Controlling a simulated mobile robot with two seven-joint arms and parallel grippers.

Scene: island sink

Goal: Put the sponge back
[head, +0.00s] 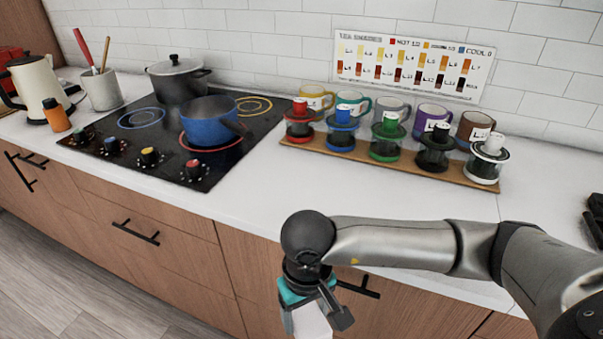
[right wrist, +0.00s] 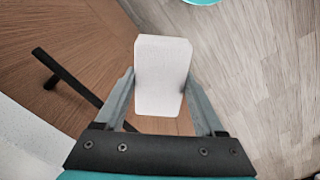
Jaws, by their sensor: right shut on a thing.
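My right gripper (head: 318,306) is low in the head view, in front of the counter's front edge and the wooden drawers. It is shut on a pale, white-grey block, which I take to be the sponge (right wrist: 162,78). In the right wrist view the block sits between the two fingers and sticks out beyond their tips, over the drawer front and the floor. In the head view only part of the sponge (head: 311,323) shows, cut off by the bottom edge. My left gripper is not in view.
A stove (head: 160,135) with a blue pot (head: 208,122) and a dark lidded pot (head: 178,82) is at the left. A wooden tray (head: 345,152) with several jars and mugs stands along the wall. The white counter (head: 250,200) in front is clear. Drawer handles (right wrist: 66,76) stick out nearby.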

